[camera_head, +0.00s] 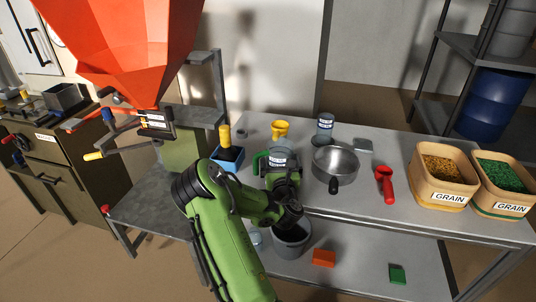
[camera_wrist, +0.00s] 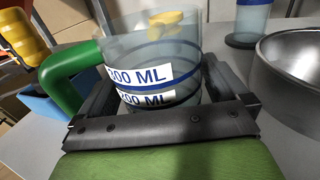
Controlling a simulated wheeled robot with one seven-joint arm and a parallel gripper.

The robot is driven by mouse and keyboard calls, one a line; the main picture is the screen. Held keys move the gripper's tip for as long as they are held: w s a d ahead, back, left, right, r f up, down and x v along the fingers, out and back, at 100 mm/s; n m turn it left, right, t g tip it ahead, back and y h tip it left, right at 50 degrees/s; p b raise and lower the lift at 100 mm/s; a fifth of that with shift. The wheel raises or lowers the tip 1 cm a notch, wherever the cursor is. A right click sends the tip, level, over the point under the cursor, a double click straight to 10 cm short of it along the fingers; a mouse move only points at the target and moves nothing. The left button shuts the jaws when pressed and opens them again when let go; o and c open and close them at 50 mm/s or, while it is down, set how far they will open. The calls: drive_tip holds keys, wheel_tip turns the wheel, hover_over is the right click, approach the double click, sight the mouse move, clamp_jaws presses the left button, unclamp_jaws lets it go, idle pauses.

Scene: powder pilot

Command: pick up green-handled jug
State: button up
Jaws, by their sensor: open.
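The green-handled jug (camera_head: 279,156) is a clear grey vessel standing on the grey table; its green handle points left. In the wrist view the jug (camera_wrist: 190,48) shows blue bands and "200 ML" lettering, with the handle (camera_wrist: 68,75) at the left. My gripper (camera_head: 282,172) is open at the jug, on its near side. In the wrist view one finger lies on each side of the jug's body, the left one between body and handle. I cannot tell whether the fingers touch it. The jug's lower part is hidden by my gripper.
A steel pan (camera_head: 335,165) stands close right of the jug, with a red scoop (camera_head: 384,183) and grain bins (camera_head: 443,176) beyond. A yellow funnel (camera_head: 281,129) and blue-banded cup (camera_head: 325,127) stand behind. A blue box (camera_head: 229,158) is left. An orange hopper (camera_head: 130,45) rises at upper left.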

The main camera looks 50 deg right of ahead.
drive_tip(key=shift+s+d, duration=0.1)
drive_tip(key=shift+s, duration=0.05)
drive_tip(key=shift+s+a+r, duration=0.1)
drive_tip(key=shift+a, duration=0.1)
drive_tip(key=shift+c, duration=0.5)
drive_tip(key=c, duration=0.8)
drive_tip(key=shift+o, duration=0.2)
wheel_tip(320, 180, up, 10)
drive_tip(key=p, duration=0.9)
